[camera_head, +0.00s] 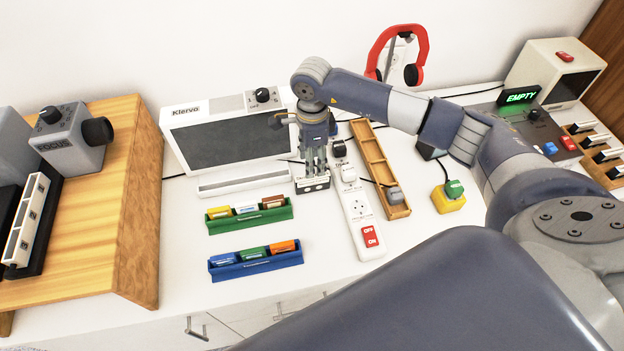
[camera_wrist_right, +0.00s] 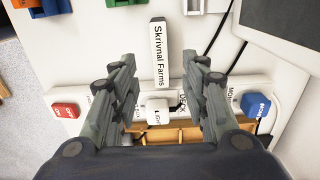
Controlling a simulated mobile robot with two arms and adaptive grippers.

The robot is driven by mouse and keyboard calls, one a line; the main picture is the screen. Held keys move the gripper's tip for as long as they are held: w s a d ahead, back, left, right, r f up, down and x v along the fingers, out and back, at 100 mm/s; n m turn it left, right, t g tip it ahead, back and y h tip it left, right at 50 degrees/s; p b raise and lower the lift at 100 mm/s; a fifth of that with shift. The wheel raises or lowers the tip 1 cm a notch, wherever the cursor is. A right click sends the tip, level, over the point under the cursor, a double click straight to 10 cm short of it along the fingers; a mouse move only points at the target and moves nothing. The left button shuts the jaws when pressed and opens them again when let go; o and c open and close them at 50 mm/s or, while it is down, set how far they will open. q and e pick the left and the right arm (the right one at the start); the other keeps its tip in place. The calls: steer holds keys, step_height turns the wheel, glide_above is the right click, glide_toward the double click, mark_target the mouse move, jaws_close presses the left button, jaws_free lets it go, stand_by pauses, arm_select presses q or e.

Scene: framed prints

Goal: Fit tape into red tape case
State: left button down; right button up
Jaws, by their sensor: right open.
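A dark cassette-like tape (camera_head: 313,184) with a pale face stands on the white table, directly under my right gripper (camera_head: 315,172). In the right wrist view a strip reading "Skrivnal Farms" (camera_wrist_right: 159,52), apparently its top edge, lies between the two fingers of my right gripper (camera_wrist_right: 160,60). The fingers are apart, with gaps on both sides. A green rack (camera_head: 250,222) holds several cases, including a reddish-brown one (camera_head: 272,201) at its right end. A blue rack (camera_head: 256,267) in front holds a blue, a green and an orange case. My left gripper is not in view.
A power strip (camera_head: 357,205) with plugs and a red switch stands just right of the tape. A wooden tray (camera_head: 374,160) lies beyond it. The Klervo unit (camera_head: 228,138) is behind the racks. A wooden stand (camera_head: 120,215) is at the left.

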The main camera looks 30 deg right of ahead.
mark_target(312, 183)
steer(key=shift+f, duration=0.65)
step_height(312, 183, down, 4)
steer(key=shift+f+p, duration=0.2)
steer(key=shift+p, duration=0.95)
steer(key=shift+f, duration=0.35)
steer(key=shift+c, duration=0.3)
jaws_close()
